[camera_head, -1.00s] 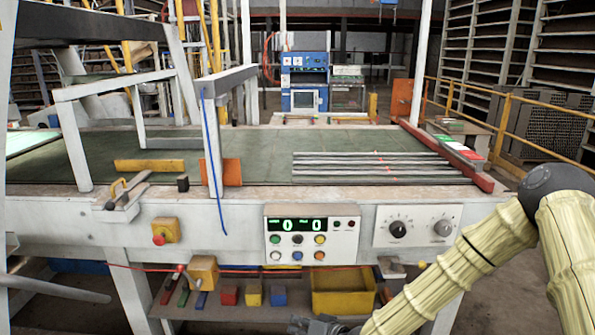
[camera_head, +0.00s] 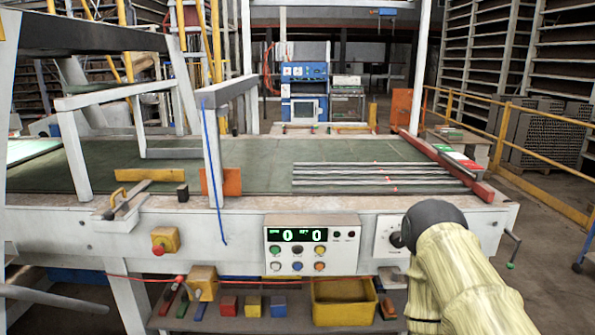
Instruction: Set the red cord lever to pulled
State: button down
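A thin red cord (camera_head: 130,270) runs left to right below the front panel of the conveyor table. It passes a yellow box (camera_head: 203,277) that hangs under the table edge, left of the display panel. A small lever-like part (camera_head: 197,294) shows at the front of this box. It is too small to tell its position for sure. My arm comes in at the lower right, with its dark joint in front of the right dial panel. My gripper is outside the picture. The cord's right end is hidden near my arm.
The shelf below the cord holds coloured blocks (camera_head: 229,306) and a yellow bin (camera_head: 343,302). A display panel with buttons (camera_head: 310,244) and a yellow box with a red button (camera_head: 164,241) sit on the table front. A crank handle (camera_head: 513,250) sticks out at the right.

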aim_at(180, 278)
jog(key=z, duration=0.2)
jog(key=k, duration=0.6)
jog(key=u, duration=1.3)
jog(key=i, duration=0.5)
jog(key=u, duration=0.05)
